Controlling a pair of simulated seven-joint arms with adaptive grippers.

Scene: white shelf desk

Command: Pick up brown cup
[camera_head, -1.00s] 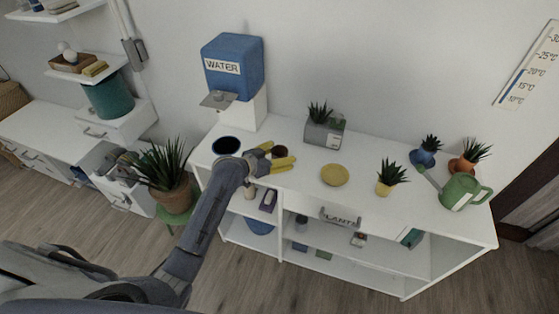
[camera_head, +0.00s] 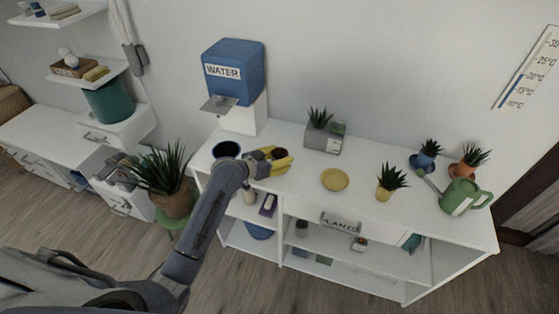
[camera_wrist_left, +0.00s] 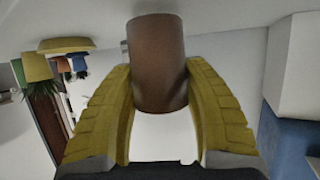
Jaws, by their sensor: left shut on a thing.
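The brown cup (camera_wrist_left: 157,62) stands between the yellow fingers of my left gripper (camera_wrist_left: 160,92) in the left wrist view, with both fingers pressed against its sides. In the head view my left gripper (camera_head: 278,159) is over the white desk top, shut around the cup, whose dark opening (camera_head: 280,153) shows between the fingers. Whether the cup is touching the desk top is hard to tell. My right gripper is not in view.
A blue water dispenser (camera_head: 233,72) stands behind left, with a dark blue round container (camera_head: 227,149) in front. A yellow plate (camera_head: 335,180), a grey planter (camera_head: 323,137), small potted plants and a green watering can (camera_head: 461,195) are to the right.

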